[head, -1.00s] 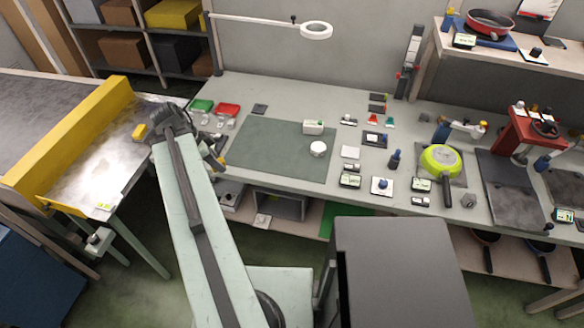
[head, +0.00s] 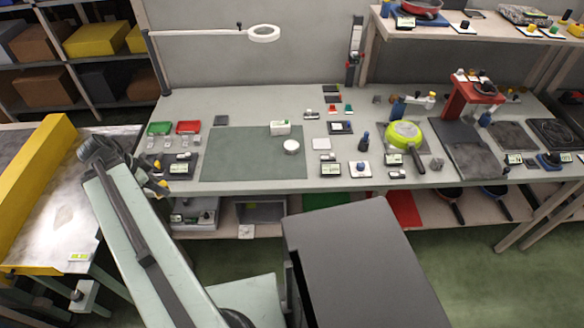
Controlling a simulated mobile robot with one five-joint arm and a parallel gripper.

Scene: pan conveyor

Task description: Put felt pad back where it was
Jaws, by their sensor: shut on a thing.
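My arm reaches up the left side of the head view and bends over towards the bench's left end. My gripper (head: 161,188) is at the bench's front left edge, small and partly hidden behind my arm. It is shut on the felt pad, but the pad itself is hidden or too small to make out. The grey-green mat (head: 235,160) lies on the bench to the right of my gripper. A white box and a white round piece stand on the mat's right part.
The bench (head: 300,105) also holds a green tray (head: 159,128), a red tray (head: 188,127), a lime-green pan (head: 402,134) and a red press (head: 472,98). A yellow conveyor guard (head: 35,175) stands at the left. The mat's left part is clear.

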